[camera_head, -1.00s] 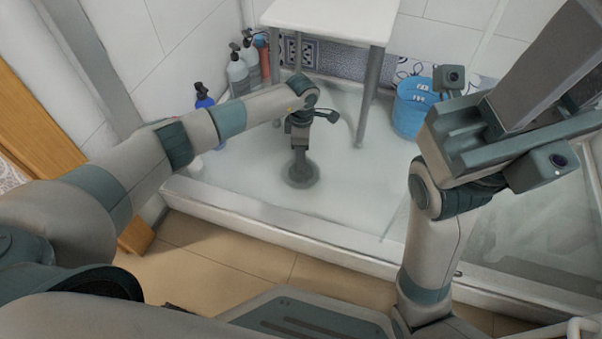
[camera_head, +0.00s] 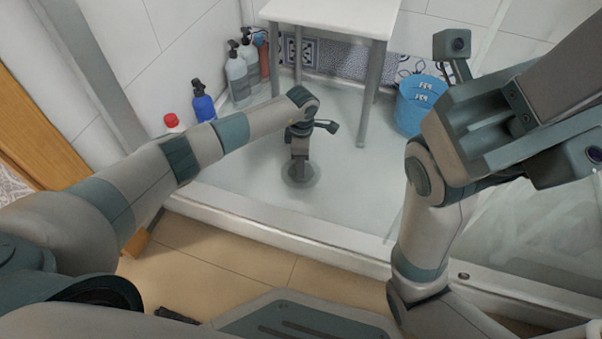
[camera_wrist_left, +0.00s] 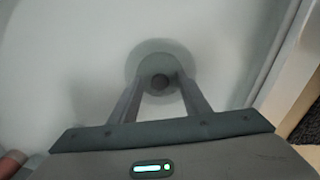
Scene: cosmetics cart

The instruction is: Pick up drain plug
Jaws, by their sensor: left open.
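The drain plug is a small dark round knob (camera_wrist_left: 160,82) in the middle of a grey round drain (camera_wrist_left: 150,58) in the left wrist view. My left gripper (camera_wrist_left: 161,80) is open and points down at it, with one finger on each side of the knob. I cannot tell whether the fingers touch it. In the head view my left gripper (camera_head: 299,168) is over the drain (camera_head: 311,182) in the white shower tray (camera_head: 235,212), and hides most of the drain. My right gripper (camera_head: 490,125) is raised at the right; its fingertips are not clearly visible.
A white stool (camera_head: 335,18) with grey legs stands behind my left gripper. A blue bucket (camera_head: 415,108) stands right of it. A blue bottle (camera_head: 202,103), a red-capped bottle (camera_head: 172,122) and other bottles (camera_head: 237,78) stand along the left wall. The tray's middle floor is clear.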

